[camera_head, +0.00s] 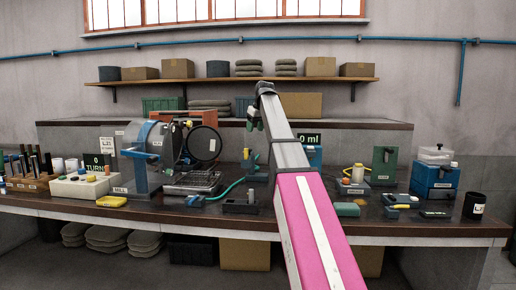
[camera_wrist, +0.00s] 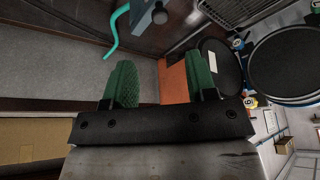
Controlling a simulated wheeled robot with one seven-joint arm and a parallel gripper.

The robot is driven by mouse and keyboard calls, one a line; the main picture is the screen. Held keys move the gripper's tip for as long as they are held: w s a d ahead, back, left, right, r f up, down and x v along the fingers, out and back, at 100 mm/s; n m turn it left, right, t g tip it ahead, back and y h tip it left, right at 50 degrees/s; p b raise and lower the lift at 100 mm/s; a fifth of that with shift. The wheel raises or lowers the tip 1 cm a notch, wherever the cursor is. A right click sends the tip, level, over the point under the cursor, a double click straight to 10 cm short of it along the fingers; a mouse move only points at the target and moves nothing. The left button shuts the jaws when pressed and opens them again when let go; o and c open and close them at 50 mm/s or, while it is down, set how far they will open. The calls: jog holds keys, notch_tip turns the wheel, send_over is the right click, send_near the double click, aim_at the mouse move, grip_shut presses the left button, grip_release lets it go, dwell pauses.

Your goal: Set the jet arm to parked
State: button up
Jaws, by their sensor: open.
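My arm reaches up across the middle of the head view. My gripper (camera_head: 254,114) is at its far end, high above the bench, with part of it hidden by the arm. In the wrist view my gripper (camera_wrist: 162,72) shows two green textured fingers spread apart with nothing between them. I cannot tell for sure which part is the jet arm. A teal hose (camera_head: 224,190) runs over the bench left of my arm; the hose (camera_wrist: 113,38) also shows in the wrist view, beside a grey-blue fitting. My gripper touches neither.
A blue mill (camera_head: 142,160) with a round black ring (camera_head: 204,143) stands left. A wire rack (camera_head: 192,184) lies in front. Several small devices, a blue box (camera_head: 434,180) and a black cup (camera_head: 474,206) stand right. A shelf (camera_head: 230,81) with boxes runs behind.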

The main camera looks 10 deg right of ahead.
jog(key=x, duration=1)
jog(key=shift+w+a+f, duration=0.1)
jog(key=shift+f, duration=0.3)
jog(key=shift+c, duration=0.3)
grip_shut()
